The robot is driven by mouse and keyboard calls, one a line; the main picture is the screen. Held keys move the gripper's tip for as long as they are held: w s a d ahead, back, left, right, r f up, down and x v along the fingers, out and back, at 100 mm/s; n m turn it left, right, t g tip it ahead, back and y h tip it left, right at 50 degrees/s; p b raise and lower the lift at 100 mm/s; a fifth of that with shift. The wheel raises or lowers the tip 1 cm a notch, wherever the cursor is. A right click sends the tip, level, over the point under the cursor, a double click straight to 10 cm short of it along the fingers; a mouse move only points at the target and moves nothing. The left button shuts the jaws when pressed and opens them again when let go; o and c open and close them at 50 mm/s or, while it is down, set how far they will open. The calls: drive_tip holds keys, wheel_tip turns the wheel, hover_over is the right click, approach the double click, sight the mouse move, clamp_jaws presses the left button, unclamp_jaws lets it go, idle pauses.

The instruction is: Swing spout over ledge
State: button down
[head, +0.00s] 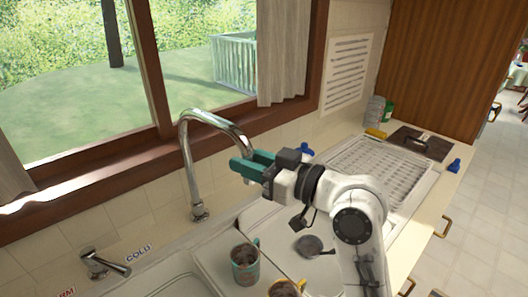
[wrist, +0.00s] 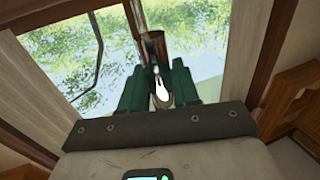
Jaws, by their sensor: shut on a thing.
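The chrome spout (head: 187,155) rises from its base behind the sink and arches toward the right. Its free end is at my gripper (head: 252,167), whose green fingers are shut on it. In the wrist view the spout (wrist: 150,42) runs between the two fingers of my gripper (wrist: 159,78). The spout's end hangs above the right part of the sink. A pale ledge (head: 212,274) divides the left basin from the right part. A brown wooden window sill (head: 95,187) runs behind the spout. I cannot tell which ledge is meant.
A dark round item (head: 309,245) lies in the right part. A tap lever (head: 103,261) is at left. A ribbed drainboard (head: 378,168) lies to the right.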

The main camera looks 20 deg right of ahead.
drive_tip(key=shift+s+a, duration=0.3)
drive_tip(key=shift+a, duration=0.35)
drive_tip(key=shift+s+a, duration=0.3)
drive_tip(key=shift+a, duration=0.3)
drive_tip(key=c, duration=1)
unclamp_jaws()
drive_tip(key=shift+o, duration=0.2)
drive_tip(key=b+v, duration=0.3)
drive_tip(key=v, duration=0.8)
drive_tip(key=shift+w, duration=0.15)
